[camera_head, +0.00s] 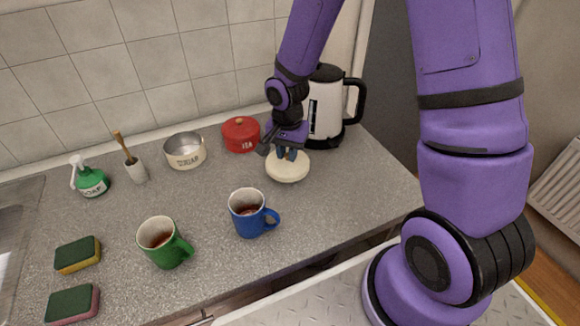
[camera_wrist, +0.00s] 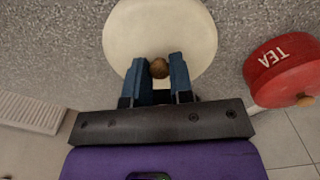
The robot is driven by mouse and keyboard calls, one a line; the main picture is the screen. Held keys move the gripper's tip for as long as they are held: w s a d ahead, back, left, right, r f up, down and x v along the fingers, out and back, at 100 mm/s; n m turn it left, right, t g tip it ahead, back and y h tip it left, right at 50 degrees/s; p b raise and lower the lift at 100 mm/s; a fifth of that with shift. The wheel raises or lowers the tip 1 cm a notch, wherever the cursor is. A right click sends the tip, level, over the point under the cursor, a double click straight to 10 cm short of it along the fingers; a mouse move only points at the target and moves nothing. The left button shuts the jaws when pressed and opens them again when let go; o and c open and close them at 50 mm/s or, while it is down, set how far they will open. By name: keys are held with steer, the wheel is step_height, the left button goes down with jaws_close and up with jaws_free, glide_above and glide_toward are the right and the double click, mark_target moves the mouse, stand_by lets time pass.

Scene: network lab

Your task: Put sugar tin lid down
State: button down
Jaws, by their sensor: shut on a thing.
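The sugar tin lid (camera_head: 287,170) is a round cream disc on or just above the grey counter, right of the red tin; I cannot tell if it touches. It also shows in the wrist view (camera_wrist: 160,28), with its brown knob (camera_wrist: 159,68) between my fingers. My gripper (camera_wrist: 159,72) is shut on the knob, and it shows above the lid in the head view (camera_head: 287,154). The open sugar tin (camera_head: 184,154), cream with dark lettering, stands left of the red tin.
A red TEA tin (camera_head: 240,137) with its lid on stands close left of my gripper. A kettle (camera_head: 327,112) stands behind it. A blue mug (camera_head: 249,215) and a green mug (camera_head: 164,244) stand in front. Bare counter (camera_head: 350,190) lies to the right.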

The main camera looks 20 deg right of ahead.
steer(key=shift+f, duration=2.55)
steer(key=shift+f, duration=0.15)
steer(key=c, duration=1)
jaws_free()
step_height(320, 180, up, 13)
steer(key=shift+f, duration=0.1)
step_height(320, 180, up, 8)
steer(key=n+t, duration=0.1)
steer(key=n, duration=0.1)
glide_above(287, 159)
steer(key=s+d, duration=0.3)
steer(key=s+d+r+n+t, duration=0.2)
steer(key=s+r+n, duration=0.1)
steer(key=s+r, duration=0.5)
steer(key=s+d+r+n+t, duration=0.2)
steer(key=s+r+n, duration=0.2)
steer(key=s+r, duration=0.4)
steer(key=shift+s, duration=0.85)
